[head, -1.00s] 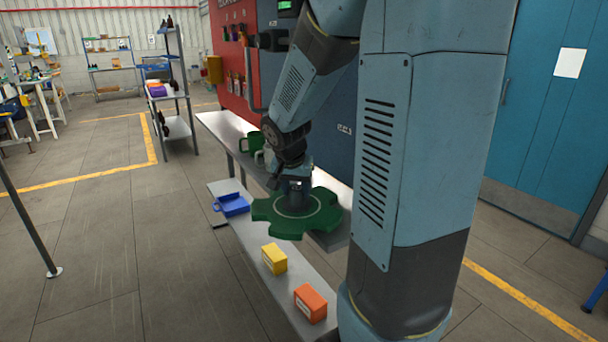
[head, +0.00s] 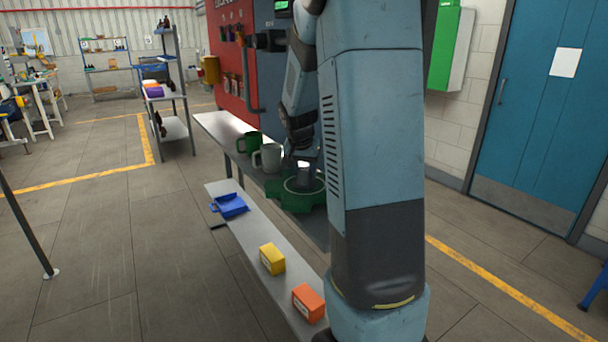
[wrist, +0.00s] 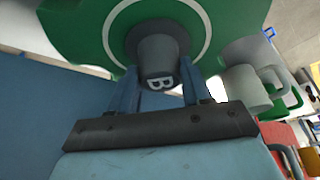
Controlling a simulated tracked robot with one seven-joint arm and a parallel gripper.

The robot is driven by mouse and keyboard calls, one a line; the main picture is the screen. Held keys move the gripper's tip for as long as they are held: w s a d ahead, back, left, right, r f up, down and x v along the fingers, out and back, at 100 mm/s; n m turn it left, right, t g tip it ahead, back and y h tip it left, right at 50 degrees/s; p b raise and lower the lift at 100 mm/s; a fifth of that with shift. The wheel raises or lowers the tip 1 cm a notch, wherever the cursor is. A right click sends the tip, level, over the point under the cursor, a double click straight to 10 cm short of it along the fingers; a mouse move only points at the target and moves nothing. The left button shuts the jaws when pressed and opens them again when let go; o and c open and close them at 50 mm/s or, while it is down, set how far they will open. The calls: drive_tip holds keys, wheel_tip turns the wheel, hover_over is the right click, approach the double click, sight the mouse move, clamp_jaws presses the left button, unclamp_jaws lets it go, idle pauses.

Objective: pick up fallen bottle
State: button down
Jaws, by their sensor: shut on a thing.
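My gripper (head: 303,170) is shut on the dark grey hub (wrist: 160,55) of a large green gear-shaped piece (head: 288,201). In the wrist view, my two fingers (wrist: 160,84) sit on either side of the hub, which carries a white letter B. The green piece is level, over the near part of the grey bench (head: 215,125); whether it touches the bench I cannot tell. No fallen bottle shows clearly. Small dark bottle-like shapes (head: 164,23) stand on top of the far rack, too small to make out.
A green mug (head: 249,142) and a grey mug (head: 268,157) stand on the bench beside the green piece. The lower shelf (head: 245,233) holds a blue tray (head: 230,206), a yellow box (head: 272,258) and an orange box (head: 308,302). The floor at left is largely open.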

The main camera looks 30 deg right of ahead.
drive_tip(key=shift+a+f, duration=0.1)
drive_tip(key=shift+f, duration=0.55)
drive_tip(key=shift+c, duration=2.4)
unclamp_jaws()
drive_tip(key=shift+s+f, duration=0.1)
